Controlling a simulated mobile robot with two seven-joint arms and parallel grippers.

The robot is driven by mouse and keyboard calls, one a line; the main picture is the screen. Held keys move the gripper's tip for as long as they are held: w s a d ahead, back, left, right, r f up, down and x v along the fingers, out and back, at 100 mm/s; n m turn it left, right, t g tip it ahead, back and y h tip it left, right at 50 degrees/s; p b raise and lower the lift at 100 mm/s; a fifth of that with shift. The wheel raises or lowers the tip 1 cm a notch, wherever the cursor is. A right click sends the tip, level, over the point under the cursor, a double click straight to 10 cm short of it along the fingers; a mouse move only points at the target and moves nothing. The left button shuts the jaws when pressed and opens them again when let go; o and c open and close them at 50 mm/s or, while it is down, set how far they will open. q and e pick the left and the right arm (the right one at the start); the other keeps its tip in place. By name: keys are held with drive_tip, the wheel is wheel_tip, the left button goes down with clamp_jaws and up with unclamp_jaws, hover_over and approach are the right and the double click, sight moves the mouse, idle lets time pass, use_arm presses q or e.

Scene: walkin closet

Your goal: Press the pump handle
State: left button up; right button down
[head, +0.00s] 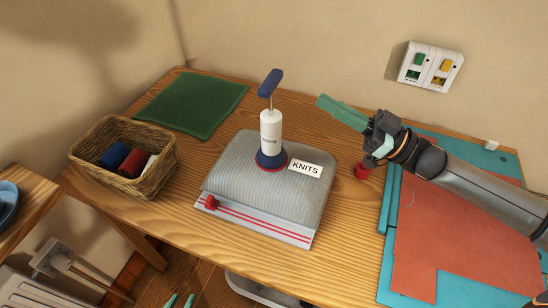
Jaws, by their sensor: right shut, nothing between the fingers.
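The white hand pump (271,130) stands upright on a grey knit storage bag (245,195) in the middle of the table. Its blue handle (270,83) is up at the top of a thin exposed rod. The pump's blue base with a red ring rests on the bag, beside a white "KNITS" label (305,170). My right gripper (322,101) is shut and empty, to the right of the pump and apart from the handle, its fingers pointing left. My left gripper (179,300) shows only two teal fingertips at the bottom edge, spread apart with nothing visible between them.
A wicker basket (152,183) with rolled cloths stands left; a green cloth (192,105) lies behind. A red cap-like piece (362,171) sits under my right arm, near a teal mat (392,200). A two-switch panel (430,66) is on the wall.

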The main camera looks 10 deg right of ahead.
drive_tip(key=shift+s+r, duration=0.1)
drive_tip(key=shift+r, duration=2.1)
drive_tip(key=shift+a, duration=0.15)
wheel_tip(320, 180, up, 4)
drive_tip(key=p, duration=0.3)
hover_over(271, 83)
drive_tip(key=d, duration=0.2)
drive_tip(key=shift+f, duration=2.4)
